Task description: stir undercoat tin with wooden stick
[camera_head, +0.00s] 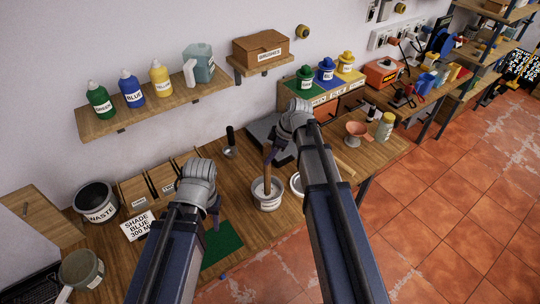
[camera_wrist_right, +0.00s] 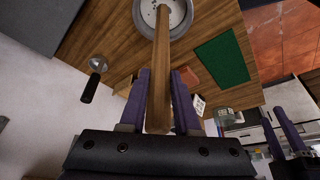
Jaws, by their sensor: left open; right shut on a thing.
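A white tin (camera_head: 268,203) with a small label I cannot read stands upright on the wooden workbench. A wooden stick (camera_head: 267,180) stands nearly upright with its lower end inside this tin. My right gripper (camera_head: 272,153) is shut on the upper part of the stick, above the tin. In the right wrist view, the stick (camera_wrist_right: 161,60) runs from between the purple fingers (camera_wrist_right: 160,80) into the round tin (camera_wrist_right: 180,24) at the top. My left gripper (camera_head: 214,219) is open and empty above the green mat (camera_head: 226,246), left of the tin.
Another round vessel (camera_head: 295,184) is partly hidden behind my right arm. A waste bin (camera_head: 96,203), a shade card (camera_head: 137,226) and a grey tin (camera_head: 81,268) are at left.

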